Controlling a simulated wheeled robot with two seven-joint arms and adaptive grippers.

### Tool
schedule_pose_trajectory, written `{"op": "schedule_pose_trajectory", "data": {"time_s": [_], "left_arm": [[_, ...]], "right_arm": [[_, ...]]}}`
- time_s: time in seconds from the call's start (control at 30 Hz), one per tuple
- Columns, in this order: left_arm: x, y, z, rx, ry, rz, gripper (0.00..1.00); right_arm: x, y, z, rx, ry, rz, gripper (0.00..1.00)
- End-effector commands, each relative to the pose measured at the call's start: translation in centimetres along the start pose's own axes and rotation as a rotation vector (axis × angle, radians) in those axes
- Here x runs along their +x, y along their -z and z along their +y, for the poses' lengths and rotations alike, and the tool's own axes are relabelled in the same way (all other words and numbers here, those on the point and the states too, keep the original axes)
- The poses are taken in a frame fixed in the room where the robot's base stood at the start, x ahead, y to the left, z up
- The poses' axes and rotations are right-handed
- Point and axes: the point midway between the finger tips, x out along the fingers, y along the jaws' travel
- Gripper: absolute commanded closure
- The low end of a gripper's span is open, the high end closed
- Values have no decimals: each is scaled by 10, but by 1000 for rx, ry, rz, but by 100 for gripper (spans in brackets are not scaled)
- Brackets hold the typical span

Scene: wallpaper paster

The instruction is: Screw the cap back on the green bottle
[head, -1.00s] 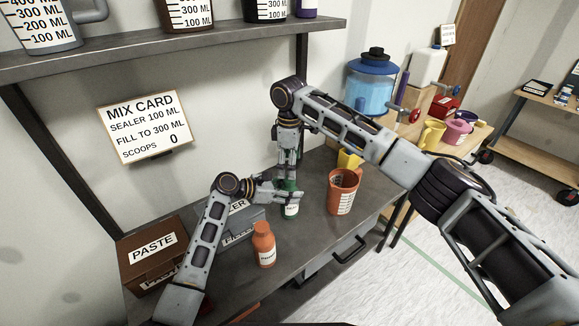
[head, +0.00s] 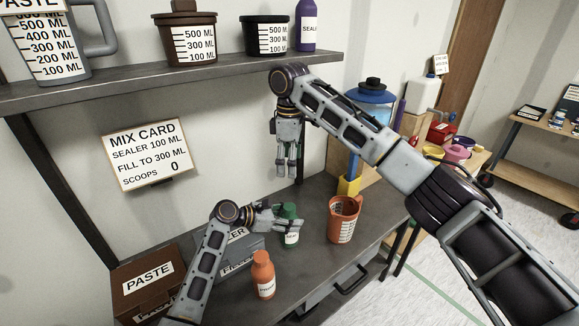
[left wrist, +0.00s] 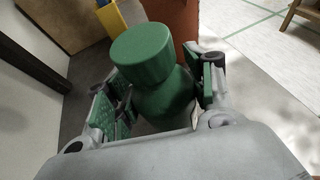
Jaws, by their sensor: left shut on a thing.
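The green bottle (head: 291,237) stands on the grey worktop, with a white label on its front. My left gripper (head: 283,219) is shut around its upper body from the left. In the left wrist view the bottle (left wrist: 166,98) sits between the finger pads (left wrist: 160,104). The green cap (left wrist: 142,54) sits on top of the bottle's neck; its threads are hidden. In the head view the cap (head: 289,209) also shows on the bottle. My right gripper (head: 287,172) hangs above the bottle, fingers down, empty and apart from the cap, with a narrow gap between its fingers.
An orange bottle (head: 263,275) stands in front and an orange measuring jug (head: 343,220) to the right. A grey box (head: 240,249) and brown paste box (head: 146,290) are at left. A shelf (head: 150,84) with containers runs above.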

Motion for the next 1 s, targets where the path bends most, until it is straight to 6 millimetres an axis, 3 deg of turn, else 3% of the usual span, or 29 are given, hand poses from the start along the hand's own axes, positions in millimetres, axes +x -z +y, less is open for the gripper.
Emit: {"op": "schedule_pose_trajectory", "data": {"time_s": [0.2, 0.23, 0.4, 0.8, 1.0], "left_arm": [[0, 0, 0, 0, 0, 0, 100], [0, 0, 0, 0, 0, 0, 42], [0, 0, 0, 0, 0, 0, 21], [-1, 0, 0, 0, 0, 0, 21], [-11, 0, 1, 0, -2, 0, 21]], "right_arm": [[0, 0, 0, 0, 0, 0, 19], [0, 0, 0, 0, 0, 0, 19], [0, 0, 0, 0, 0, 0, 19], [0, 0, 0, 0, 0, 0, 19], [0, 0, 0, 0, 0, 0, 19]]}}
